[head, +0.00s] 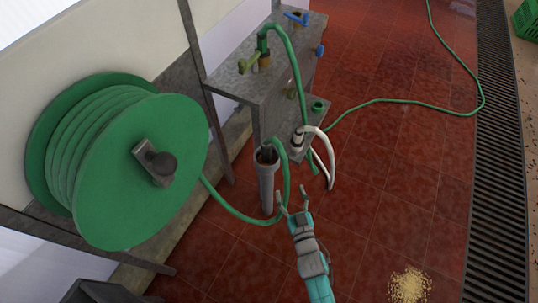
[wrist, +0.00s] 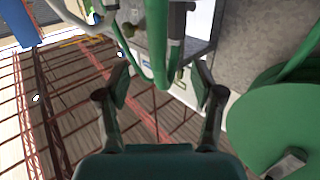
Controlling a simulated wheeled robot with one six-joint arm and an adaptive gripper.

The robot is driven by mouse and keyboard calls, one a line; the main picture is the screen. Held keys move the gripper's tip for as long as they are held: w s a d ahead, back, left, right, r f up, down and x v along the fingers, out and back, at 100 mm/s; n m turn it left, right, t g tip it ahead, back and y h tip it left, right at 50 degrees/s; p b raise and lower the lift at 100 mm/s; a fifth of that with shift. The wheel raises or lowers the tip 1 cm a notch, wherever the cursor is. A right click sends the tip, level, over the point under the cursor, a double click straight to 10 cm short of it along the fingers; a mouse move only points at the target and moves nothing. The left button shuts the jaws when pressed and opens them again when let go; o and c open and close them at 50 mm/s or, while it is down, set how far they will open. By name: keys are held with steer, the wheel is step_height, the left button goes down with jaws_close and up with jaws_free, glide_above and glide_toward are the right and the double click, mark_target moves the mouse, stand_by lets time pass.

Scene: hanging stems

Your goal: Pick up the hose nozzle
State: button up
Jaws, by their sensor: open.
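A grey upright tube (head: 267,190) stands beside the grey bench. The dark and brownish end piece (head: 267,154) in its mouth looks like the hose nozzle, mostly hidden inside. A green hose (head: 286,180) arches out of the tube mouth and loops down toward the reel. My gripper (head: 293,197) is open and empty, just right of the tube and lower in the picture. In the wrist view, my gripper (wrist: 160,82) has its fingers spread, with a green hose (wrist: 157,40) showing between and beyond them. I cannot make out the nozzle there.
A large green hose reel (head: 140,170) is at left. The grey bench (head: 245,75) carries a green-handled tap with another green hose. A white hose (head: 327,150) bends down right of the tube. Red tiled floor (head: 390,200) is open at right, with spilled grain (head: 409,285).

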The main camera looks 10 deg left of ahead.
mark_target(268, 151)
steer(key=shift+n+y, duration=0.4)
steer(key=shift+y, duration=0.2)
steer(key=x, duration=0.4)
steer(key=a+x, duration=0.1)
steer(key=x, duration=0.4)
steer(key=s+a+r+x, duration=0.1)
steer(key=x, duration=0.3)
steer(key=shift+w+a, duration=0.2)
steer(key=shift+x, duration=2.85)
steer(key=shift+d, duration=0.1)
steer(key=c, duration=1.2)
